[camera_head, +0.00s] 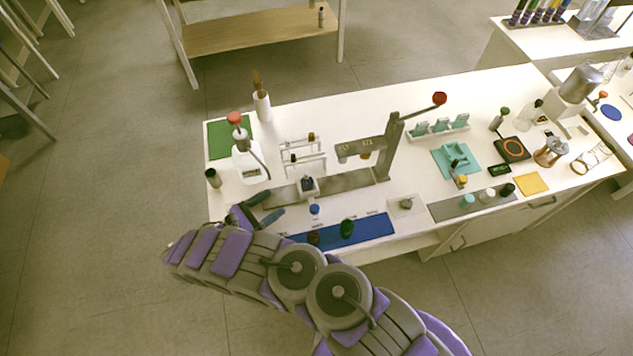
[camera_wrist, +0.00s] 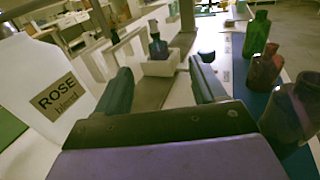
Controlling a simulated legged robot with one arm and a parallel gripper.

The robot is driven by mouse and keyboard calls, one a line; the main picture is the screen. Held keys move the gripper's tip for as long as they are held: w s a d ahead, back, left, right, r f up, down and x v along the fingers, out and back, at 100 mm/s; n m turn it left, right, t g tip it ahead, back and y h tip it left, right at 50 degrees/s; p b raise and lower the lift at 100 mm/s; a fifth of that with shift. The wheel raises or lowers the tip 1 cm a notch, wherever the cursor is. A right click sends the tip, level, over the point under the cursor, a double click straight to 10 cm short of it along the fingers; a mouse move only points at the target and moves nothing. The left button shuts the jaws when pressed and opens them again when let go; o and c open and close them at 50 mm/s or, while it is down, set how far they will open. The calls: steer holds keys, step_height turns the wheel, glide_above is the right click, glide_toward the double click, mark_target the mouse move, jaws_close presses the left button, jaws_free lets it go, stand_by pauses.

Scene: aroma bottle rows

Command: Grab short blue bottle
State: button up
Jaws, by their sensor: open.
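A small blue-topped item (camera_head: 315,209) stands on the white table, just behind the blue mat (camera_head: 378,227); a dark blue top (camera_wrist: 206,55) shows beyond my right finger in the wrist view. A dark blue bottle (camera_wrist: 158,45) with a black top stands upright in a white holder (camera_wrist: 158,66); the holder also shows in the head view (camera_head: 308,187). I cannot tell for sure which is the short blue bottle. My gripper (camera_head: 267,207) is open and empty over the table's front left; its fingers (camera_wrist: 165,88) point toward the holder, apart from it.
A green bottle (camera_head: 347,228) and a reddish bottle (camera_head: 314,237) stand on the mat, right of my gripper in the wrist view, with a purple bottle (camera_wrist: 290,110) nearer. A white ROSE bottle (camera_wrist: 45,85) stands close on the left. A grey press (camera_head: 375,148) rises behind.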

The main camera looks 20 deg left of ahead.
steer(key=b, duration=0.1)
glide_toward(302, 181)
steer(key=shift+w+d, duration=0.3)
steer(key=shift+w, duration=0.6)
steer(key=w+d, duration=0.1)
steer(key=d, duration=0.1)
steer(key=w+d, duration=0.1)
steer(key=w, duration=0.1)
steer(key=w+d+b, duration=0.1)
steer(key=d, duration=0.1)
steer(key=shift+w+d+r, duration=0.15)
steer(key=shift+d+r, duration=0.15)
steer(key=shift+r, duration=0.05)
steer(key=shift+w+a+f, duration=0.2)
steer(key=shift+w, duration=0.15)
steer(key=shift+w+f+b, duration=0.2)
steer(key=shift+w+b, duration=0.35)
steer(key=shift+w, duration=0.2)
steer(key=w+d, duration=0.2)
steer(key=shift+d+r, duration=0.15)
steer(key=shift+d, duration=0.25)
steer(key=shift+d+r, duration=0.15)
steer(key=shift+d, duration=0.1)
steer(key=shift+a, duration=0.75)
steer(key=c, duration=0.5)
steer(key=shift+d, duration=0.5)
steer(key=c, duration=0.6)
steer(key=shift+a, duration=0.1)
